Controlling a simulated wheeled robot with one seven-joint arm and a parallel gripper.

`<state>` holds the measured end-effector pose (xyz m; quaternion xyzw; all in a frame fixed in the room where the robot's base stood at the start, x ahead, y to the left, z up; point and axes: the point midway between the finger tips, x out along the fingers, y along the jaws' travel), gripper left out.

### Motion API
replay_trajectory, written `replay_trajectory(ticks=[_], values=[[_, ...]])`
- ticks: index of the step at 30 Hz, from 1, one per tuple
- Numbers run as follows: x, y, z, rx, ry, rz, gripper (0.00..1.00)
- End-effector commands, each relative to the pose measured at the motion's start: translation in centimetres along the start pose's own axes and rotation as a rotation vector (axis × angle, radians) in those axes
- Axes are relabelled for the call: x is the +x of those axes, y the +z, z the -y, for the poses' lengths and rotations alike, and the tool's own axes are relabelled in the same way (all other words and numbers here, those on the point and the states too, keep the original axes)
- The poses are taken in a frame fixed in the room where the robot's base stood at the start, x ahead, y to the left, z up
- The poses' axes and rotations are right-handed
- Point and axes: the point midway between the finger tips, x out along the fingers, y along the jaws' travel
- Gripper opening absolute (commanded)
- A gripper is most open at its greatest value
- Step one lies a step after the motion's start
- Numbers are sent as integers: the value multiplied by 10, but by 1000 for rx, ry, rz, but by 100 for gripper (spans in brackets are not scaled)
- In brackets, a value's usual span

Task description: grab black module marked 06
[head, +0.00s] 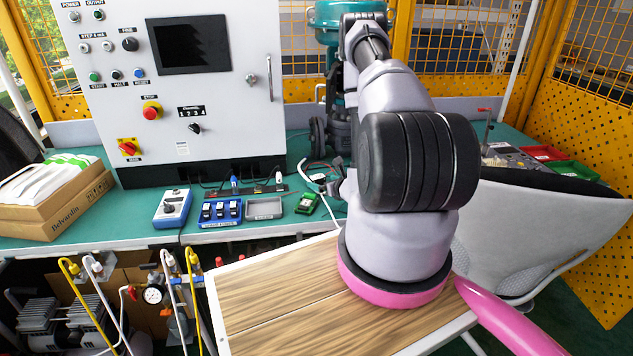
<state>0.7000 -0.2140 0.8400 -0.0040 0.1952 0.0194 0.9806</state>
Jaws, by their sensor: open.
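Small black modules with white labels (220,210) stand in a row in a blue tray (222,224) on the green bench, left of my arm. Their numbers are too small to read, so I cannot tell which is 06. My arm rises in the foreground and bends away over the bench. My gripper (335,178) shows only in part as dark pieces at the left edge of my arm, open, to the right of the blue tray and apart from it. The rest of it is hidden behind the arm.
A blue device with a knob (172,208) stands left of the tray. A grey tray (265,208) and a green item (307,203) are on its right. The control cabinet (200,90) stands behind. Cardboard boxes (60,205) sit at the left; a wooden board (270,310) is in front.

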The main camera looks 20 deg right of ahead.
Motion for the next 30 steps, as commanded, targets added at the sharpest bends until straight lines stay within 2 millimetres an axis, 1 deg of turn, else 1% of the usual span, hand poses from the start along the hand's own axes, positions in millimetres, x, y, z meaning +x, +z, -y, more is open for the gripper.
replay_trajectory(ticks=[1,3,6,9,15,16,17,18,20,21,23,30], values=[[9,-1,-2,-2,3,2,100],[20,-3,-3,-1,3,2,100],[32,-2,-2,-2,2,2,100],[38,-2,-2,0,1,1,100],[38,-2,-2,0,1,0,100],[38,-2,-2,0,1,0,96],[38,-2,-2,0,1,0,85],[38,-2,-2,0,1,0,69],[38,-2,-2,0,1,0,46],[38,-2,-2,0,1,0,31],[38,-2,-2,0,1,0,9],[38,-1,-2,0,1,1,9]])
